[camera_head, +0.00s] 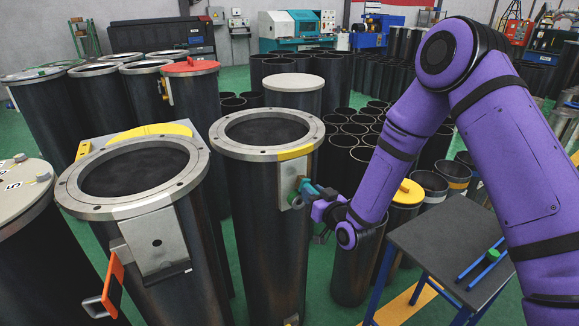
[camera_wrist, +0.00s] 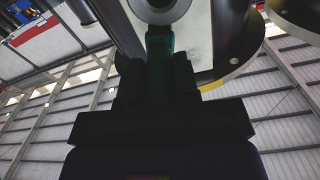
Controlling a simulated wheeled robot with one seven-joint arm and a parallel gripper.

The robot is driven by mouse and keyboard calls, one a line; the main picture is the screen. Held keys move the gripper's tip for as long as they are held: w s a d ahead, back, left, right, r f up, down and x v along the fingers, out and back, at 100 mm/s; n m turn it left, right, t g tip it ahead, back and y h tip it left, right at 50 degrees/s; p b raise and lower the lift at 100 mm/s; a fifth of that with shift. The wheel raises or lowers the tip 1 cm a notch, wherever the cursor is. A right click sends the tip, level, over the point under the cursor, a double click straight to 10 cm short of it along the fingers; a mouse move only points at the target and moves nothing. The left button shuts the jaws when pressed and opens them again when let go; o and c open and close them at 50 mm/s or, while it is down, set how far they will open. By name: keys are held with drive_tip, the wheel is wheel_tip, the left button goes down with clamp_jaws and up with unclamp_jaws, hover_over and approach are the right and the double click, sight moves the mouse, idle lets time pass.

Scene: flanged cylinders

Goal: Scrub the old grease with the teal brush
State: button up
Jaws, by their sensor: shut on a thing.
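My gripper (camera_head: 318,197) is shut on the teal brush (camera_head: 308,189) at the right side of the middle flanged cylinder (camera_head: 262,220). In the wrist view the dark fingers (camera_wrist: 158,75) close around the teal handle (camera_wrist: 160,42), and a grey round part (camera_wrist: 160,8) shows at its far end. The brush is at a pale plate (camera_head: 287,187) on that cylinder's wall; I cannot tell whether it touches. A small green piece (camera_head: 297,202) shows on or beside the plate. I cannot make out any old grease.
Another flanged cylinder (camera_head: 138,172) with a plate and orange flap (camera_head: 112,285) stands at left front. Behind are several open black tubes (camera_head: 350,128). A dark side table (camera_head: 450,245) with blue rods and a green piece (camera_head: 492,256) stands at right, under my arm.

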drive_tip(key=shift+f, duration=0.1)
drive_tip(key=v, duration=0.7)
idle(0.7)
idle(0.4)
wheel_tip(320, 180, up, 7)
drive_tip(key=s+a+n, duration=0.2)
drive_tip(key=s+n, duration=0.1)
drive_tip(key=x, duration=0.6)
drive_tip(key=shift+w+a+f, duration=0.15)
drive_tip(key=shift+a+f, duration=0.05)
drive_tip(key=shift+x, duration=0.95)
idle(1.2)
drive_tip(key=shift+f, duration=0.1)
drive_tip(key=shift+f, duration=0.8)
